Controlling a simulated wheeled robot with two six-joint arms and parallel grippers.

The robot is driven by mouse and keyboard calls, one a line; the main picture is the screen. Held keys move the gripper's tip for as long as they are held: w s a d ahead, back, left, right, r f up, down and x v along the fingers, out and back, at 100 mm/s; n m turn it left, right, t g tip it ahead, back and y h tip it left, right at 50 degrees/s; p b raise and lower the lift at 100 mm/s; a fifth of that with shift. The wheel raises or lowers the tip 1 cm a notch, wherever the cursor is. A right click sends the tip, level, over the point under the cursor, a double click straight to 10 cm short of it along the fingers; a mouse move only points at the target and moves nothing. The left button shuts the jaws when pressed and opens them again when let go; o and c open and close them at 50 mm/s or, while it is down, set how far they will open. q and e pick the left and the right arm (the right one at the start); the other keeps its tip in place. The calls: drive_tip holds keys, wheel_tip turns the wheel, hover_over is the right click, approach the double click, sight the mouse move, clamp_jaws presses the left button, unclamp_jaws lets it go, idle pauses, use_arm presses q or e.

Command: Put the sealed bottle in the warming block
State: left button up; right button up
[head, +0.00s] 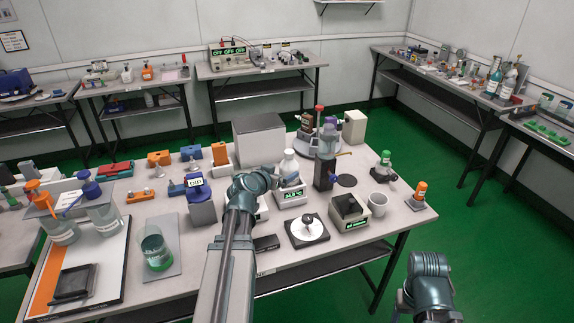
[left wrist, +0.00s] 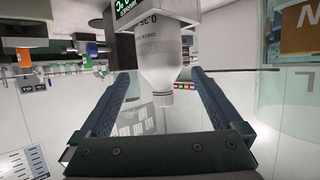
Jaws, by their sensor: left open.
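A pale bottle (head: 289,163) with a white cap stands upright at a white device with a green display (head: 290,197); in the left wrist view the bottle (left wrist: 158,62) appears upside down. My left gripper (head: 277,182) is open beside it. In the left wrist view its fingers (left wrist: 160,76) lie apart on either side of the bottle's neck and cap, with gaps on both sides. How the bottle's base sits is hidden. A small box with a dark top block and green display (head: 349,222) stands to the right; I cannot tell for certain which device is the warming block.
A grey box (head: 259,141) stands behind the bottle, and a dark upright instrument (head: 325,166) to its right. A white round plate device (head: 307,231) and a mug (head: 378,203) are near the front. A beaker (head: 156,251) is at left.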

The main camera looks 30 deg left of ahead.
use_arm(q)
drive_tip(key=shift+v, duration=1.05)
drive_tip(key=shift+d, duration=0.1)
drive_tip(key=d+f+m+g+h, duration=0.1)
drive_tip(key=d+f+g, duration=0.1)
drive_tip(key=d, duration=0.5)
drive_tip(key=s+d+f+m+g+h, duration=0.1)
drive_tip(key=d+f+g+h, duration=0.1)
drive_tip(key=d, duration=0.6)
drive_tip(key=s+d+f+m+g+h, duration=0.1)
drive_tip(key=d+f+g, duration=0.1)
drive_tip(key=d+f, duration=0.2)
drive_tip(key=shift+s+d+m, duration=0.2)
drive_tip(key=shift+d+m, duration=0.1)
drive_tip(key=shift+d, duration=1.6)
drive_tip(key=s+d+f+g+y, duration=0.2)
drive_tip(key=s+d+g, duration=0.2)
drive_tip(key=s+d, duration=0.2)
drive_tip(key=s+d+f+m+g+y, duration=0.1)
drive_tip(key=s+d+f+g+y, duration=0.1)
drive_tip(key=s+d, duration=0.5)
drive_tip(key=s+f+g, duration=0.1)
drive_tip(key=s, duration=0.3)
drive_tip(key=shift+d+f+g, duration=0.25)
drive_tip(key=shift+g, duration=0.15)
drive_tip(key=shift+w, duration=0.1)
